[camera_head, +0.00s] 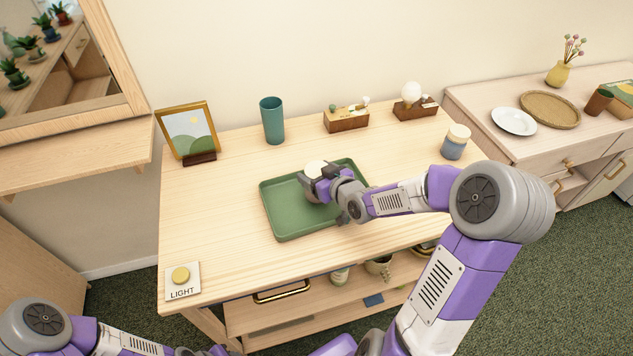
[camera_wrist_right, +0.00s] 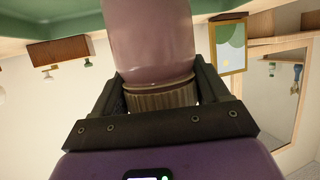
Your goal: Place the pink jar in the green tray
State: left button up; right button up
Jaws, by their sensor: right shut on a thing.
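The green tray (camera_head: 285,223) lies on the wooden table. My right gripper (camera_head: 318,180) is over the tray and shut on the pink jar, whose pale lid (camera_head: 316,167) shows above the fingers. In the right wrist view, the pink jar (camera_wrist_right: 152,42) is between the fingers of my right gripper (camera_wrist_right: 160,98), which grip around its ribbed lid. The tray's green surface (camera_wrist_right: 50,18) shows past it at the top. The jar's lower end is out of that view, so I cannot tell whether it touches the tray. My left gripper is not in view.
On the table stand a picture frame (camera_head: 188,133), a teal cup (camera_head: 272,121), two wooden blocks with small ornaments (camera_head: 346,120) (camera_head: 415,108) and a blue jar with a cream lid (camera_head: 455,146). A light switch (camera_head: 181,280) is at the front left corner.

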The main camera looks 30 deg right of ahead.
notch_tip(320, 180, down, 2)
jog(key=shift+f, duration=0.1)
jog(key=o, duration=0.7)
jog(key=shift+f+b, duration=0.1)
jog(key=shift+b, duration=0.3)
jog(key=o, duration=0.4)
jog(key=shift+o, duration=0.2)
